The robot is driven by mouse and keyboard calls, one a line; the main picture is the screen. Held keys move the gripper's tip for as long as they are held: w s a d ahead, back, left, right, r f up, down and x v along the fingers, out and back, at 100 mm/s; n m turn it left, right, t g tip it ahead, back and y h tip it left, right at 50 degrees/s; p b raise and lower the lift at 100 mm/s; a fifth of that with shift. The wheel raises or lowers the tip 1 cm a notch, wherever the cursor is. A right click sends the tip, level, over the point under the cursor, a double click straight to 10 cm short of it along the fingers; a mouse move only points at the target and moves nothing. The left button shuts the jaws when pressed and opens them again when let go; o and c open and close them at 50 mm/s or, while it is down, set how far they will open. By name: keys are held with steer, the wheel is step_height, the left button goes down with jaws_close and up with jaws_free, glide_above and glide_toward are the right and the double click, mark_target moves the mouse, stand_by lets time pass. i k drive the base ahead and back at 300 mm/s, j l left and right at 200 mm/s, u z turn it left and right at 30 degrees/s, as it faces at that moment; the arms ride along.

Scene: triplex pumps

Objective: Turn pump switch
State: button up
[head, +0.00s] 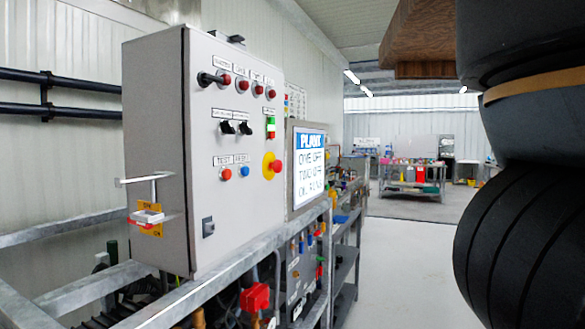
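The grey control cabinet (235,160) stands at left centre with its front panel facing right. A black lever switch (207,79) sticks out to the left in its top row, beside several red round buttons or lamps (242,86). Two black rotary switches (227,127) (245,128) sit in the middle row. Their labels are too small to read, so I cannot tell which is the pump switch. A handle (147,215) in white and red sits over a yellow plate on the cabinet's left side. My gripper is not in view; my dark arm fills the right edge.
A red emergency button on a yellow base (272,166) and a screen (309,167) are at the panel's right. A metal frame rail (190,297) runs in front below. A red valve handle (254,297) sits under the cabinet. Open floor (405,260) lies right of the bench.

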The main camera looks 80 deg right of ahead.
mark_target(227, 127)
steer(key=z, duration=1.3)
